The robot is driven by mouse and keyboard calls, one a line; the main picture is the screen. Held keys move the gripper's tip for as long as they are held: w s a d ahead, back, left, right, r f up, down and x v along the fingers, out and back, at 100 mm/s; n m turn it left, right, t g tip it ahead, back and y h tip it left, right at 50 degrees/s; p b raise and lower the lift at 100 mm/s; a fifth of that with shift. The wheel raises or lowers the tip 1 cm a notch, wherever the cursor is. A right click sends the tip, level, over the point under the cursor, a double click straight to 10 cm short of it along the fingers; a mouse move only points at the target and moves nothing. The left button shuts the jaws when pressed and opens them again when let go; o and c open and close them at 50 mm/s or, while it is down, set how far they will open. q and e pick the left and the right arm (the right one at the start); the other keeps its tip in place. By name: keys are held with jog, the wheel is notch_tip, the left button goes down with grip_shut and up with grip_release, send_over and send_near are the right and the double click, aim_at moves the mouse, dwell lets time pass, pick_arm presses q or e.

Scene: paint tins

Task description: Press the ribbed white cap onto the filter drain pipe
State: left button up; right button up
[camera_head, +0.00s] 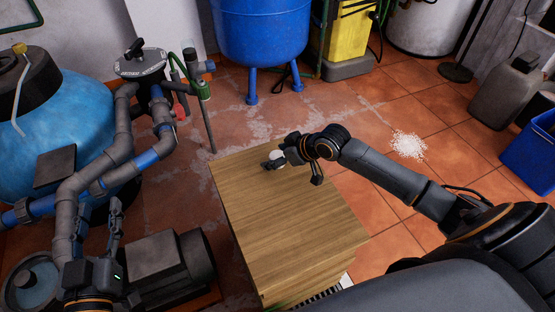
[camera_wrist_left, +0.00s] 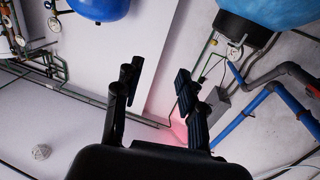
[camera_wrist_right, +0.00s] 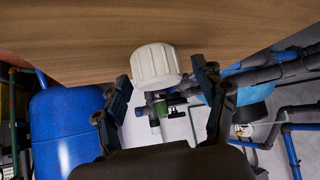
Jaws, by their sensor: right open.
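The ribbed white cap (camera_wrist_right: 155,62) is at the wooden table top, between the spread fingertips of my right gripper (camera_wrist_right: 160,76). Gaps show on both sides of it. In the head view the cap (camera_head: 277,156) is a small pale shape near the table's far edge, partly hidden by the right gripper (camera_head: 273,162). The right gripper is open. My left gripper (camera_head: 98,225) is up at the lower left by the grey pipes, open and empty; its fingers also stand apart in the left wrist view (camera_wrist_left: 155,76). Grey pipe ends (camera_head: 207,66) show beside the filter valve (camera_head: 140,62); which is the drain pipe I cannot tell.
The wooden table (camera_head: 290,225) is otherwise bare. A blue filter tank (camera_head: 50,125), grey pipework (camera_head: 123,135) and a dark pump (camera_head: 160,265) crowd the left. A blue vessel on legs (camera_head: 260,35) stands behind. White granules (camera_head: 408,145) lie on the tiles at the right.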

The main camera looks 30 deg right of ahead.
jog(key=shift+c, duration=0.2)
jog(key=c, duration=1.1)
jog(key=shift+r, duration=0.15)
